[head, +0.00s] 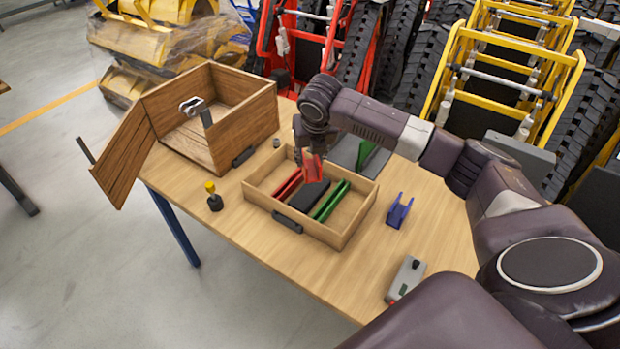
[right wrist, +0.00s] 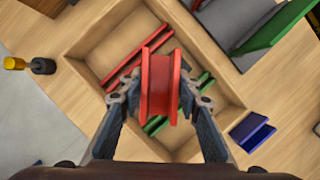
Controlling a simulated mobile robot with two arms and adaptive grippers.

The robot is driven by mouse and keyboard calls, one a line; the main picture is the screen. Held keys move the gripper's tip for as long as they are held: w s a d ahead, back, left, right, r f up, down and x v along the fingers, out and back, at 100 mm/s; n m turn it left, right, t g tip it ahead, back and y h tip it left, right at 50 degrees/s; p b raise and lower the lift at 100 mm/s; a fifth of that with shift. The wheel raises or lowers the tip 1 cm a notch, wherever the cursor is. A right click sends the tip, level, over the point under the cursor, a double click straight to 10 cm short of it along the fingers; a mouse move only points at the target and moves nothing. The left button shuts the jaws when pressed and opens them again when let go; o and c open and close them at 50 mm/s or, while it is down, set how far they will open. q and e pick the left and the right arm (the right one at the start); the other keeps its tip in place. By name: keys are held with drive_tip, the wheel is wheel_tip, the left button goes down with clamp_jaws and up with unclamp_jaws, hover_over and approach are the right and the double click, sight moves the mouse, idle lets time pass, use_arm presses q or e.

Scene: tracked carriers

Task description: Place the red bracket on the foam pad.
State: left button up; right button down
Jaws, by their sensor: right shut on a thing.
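My right gripper (head: 311,160) is shut on a red bracket (head: 312,168), which also shows between the fingers in the right wrist view (right wrist: 160,85). It holds the bracket above the open wooden tray (head: 357,222). A dark flat pad (head: 308,194) lies in the tray between a red channel piece (head: 287,184) and a green one (head: 330,200); it looks like the foam pad, but I cannot be sure. In the right wrist view the held bracket and fingers cover much of that area. My left gripper is not in view.
A grey slab (head: 342,153) with a green bracket (head: 364,152) lies behind the tray. A blue bracket (head: 400,211) lies right of it, a grey device (head: 407,277) nearer the front. A wooden box (head: 235,120) with its door open and a yellow-topped knob (head: 213,196) stand left.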

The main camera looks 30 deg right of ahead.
wheel_tip(320, 180, down, 8)
drive_tip(key=shift+f+p, duration=0.15)
drive_tip(key=shift+p, duration=0.2)
drive_tip(key=c, duration=1.4)
unclamp_jaws()
drive_tip(key=v, duration=1.2)
drive_tip(key=shift+s+b, duration=0.1)
drive_tip(key=shift+b, duration=0.25)
drive_tip(key=shift+f, duration=0.1)
